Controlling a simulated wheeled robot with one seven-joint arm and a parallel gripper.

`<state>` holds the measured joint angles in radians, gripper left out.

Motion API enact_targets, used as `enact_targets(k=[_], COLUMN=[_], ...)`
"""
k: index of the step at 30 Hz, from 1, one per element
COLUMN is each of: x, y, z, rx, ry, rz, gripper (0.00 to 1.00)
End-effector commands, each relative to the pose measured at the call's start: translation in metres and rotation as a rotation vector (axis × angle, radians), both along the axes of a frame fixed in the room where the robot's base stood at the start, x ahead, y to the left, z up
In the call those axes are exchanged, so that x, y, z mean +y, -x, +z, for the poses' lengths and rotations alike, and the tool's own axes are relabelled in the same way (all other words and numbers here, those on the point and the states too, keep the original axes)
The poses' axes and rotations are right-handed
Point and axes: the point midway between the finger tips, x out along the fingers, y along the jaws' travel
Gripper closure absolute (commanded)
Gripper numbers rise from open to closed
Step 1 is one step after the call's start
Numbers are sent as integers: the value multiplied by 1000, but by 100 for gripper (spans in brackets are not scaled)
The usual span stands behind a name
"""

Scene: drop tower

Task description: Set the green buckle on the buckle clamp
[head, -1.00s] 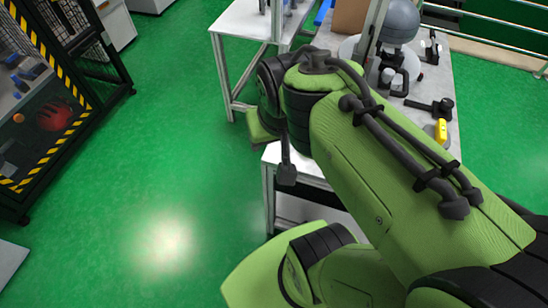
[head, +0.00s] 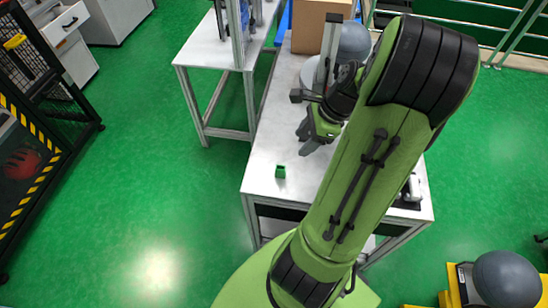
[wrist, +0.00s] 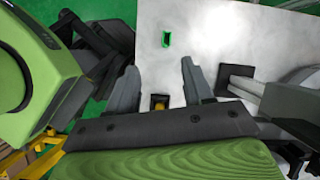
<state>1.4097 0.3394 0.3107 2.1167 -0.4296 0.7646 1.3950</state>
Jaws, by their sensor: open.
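The green buckle (head: 281,171) stands on the white table (head: 268,150) near its left edge in the head view. In the wrist view the buckle (wrist: 167,38) lies beyond my fingertips, apart from them, with bare tabletop around it. My gripper (head: 310,132) is open and empty above the table, farther back than the buckle in the head view. Its two grey fingers (wrist: 160,76) stand wide apart in the wrist view. I cannot make out the buckle clamp for certain; my arm hides much of the table's right side.
A grey post (head: 328,52) with a black block stands behind my gripper. A cardboard box (head: 318,24) and a grey sphere (head: 355,42) are at the back. A small yellow and black thing (wrist: 158,102) shows between my fingers.

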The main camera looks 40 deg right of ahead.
Motion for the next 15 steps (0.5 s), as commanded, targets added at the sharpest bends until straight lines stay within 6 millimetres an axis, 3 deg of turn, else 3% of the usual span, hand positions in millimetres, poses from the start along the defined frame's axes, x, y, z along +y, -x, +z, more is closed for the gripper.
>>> enact_targets(k=[1,5,15], x=[-14,-28,-4], y=[8,15,-14], z=[-3,-11,-83], rx=[-8,-18,-16], ry=[-59,-134,-141], rz=[-104,-240,-247], gripper=[49,49,49])
